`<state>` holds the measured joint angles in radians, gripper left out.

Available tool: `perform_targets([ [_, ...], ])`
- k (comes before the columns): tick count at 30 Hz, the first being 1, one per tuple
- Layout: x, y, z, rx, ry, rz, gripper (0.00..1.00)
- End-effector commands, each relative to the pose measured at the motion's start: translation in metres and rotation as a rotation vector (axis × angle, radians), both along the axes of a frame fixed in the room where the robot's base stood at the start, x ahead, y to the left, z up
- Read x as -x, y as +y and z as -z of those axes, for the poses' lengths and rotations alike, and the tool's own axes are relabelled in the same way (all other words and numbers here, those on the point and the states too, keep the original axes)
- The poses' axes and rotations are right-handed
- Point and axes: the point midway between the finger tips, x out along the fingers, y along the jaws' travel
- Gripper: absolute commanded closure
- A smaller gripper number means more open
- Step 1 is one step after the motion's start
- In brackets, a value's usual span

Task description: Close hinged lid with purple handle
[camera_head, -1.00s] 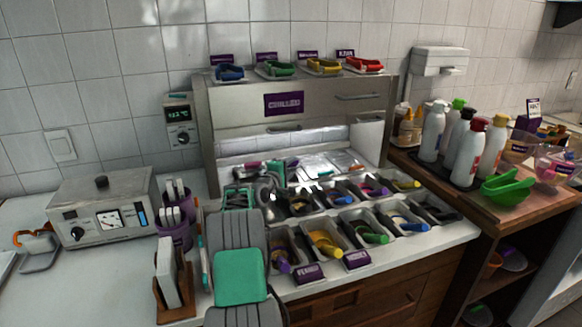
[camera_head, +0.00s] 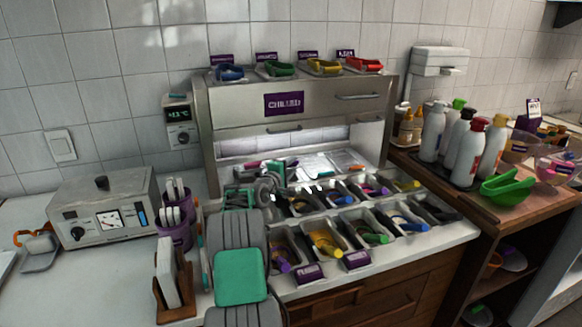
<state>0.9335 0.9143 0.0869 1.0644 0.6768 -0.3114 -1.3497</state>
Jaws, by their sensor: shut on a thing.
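My gripper (camera_head: 276,187) is a small grey shape at the end of my arm, over the back left of the topping station. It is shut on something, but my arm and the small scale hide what. A pink-purple bar (camera_head: 252,165), possibly the purple handle, shows just behind and left of my gripper. I cannot tell whether it belongs to the lid or touches my fingers. Shiny open lids (camera_head: 315,166) lie behind the bins, to the right of my gripper. The lid's exact angle is not clear.
Two rows of topping bins with coloured scoops, such as a yellow scoop (camera_head: 325,243), fill the counter front. The steel chiller cabinet (camera_head: 230,105) stands behind. A purple cup (camera_head: 175,232) and a wooden holder (camera_head: 174,312) stand close left of my arm. Bottles (camera_head: 466,150) are at right.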

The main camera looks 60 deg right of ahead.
Motion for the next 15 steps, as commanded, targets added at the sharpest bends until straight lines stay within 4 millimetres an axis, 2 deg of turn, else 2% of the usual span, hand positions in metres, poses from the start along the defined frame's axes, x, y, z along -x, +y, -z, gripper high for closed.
perform_targets([
  [1,0.0,-0.001,-0.006,0.01,-0.005,0.001,1.0],
  [3,0.0,-0.001,-0.006,0.011,-0.005,0.001,1.0],
  [9,0.004,0.004,0.016,0.01,-0.004,0.001,1.0],
  [15,0.004,0.004,0.014,0.009,-0.004,0.0,1.0],
])
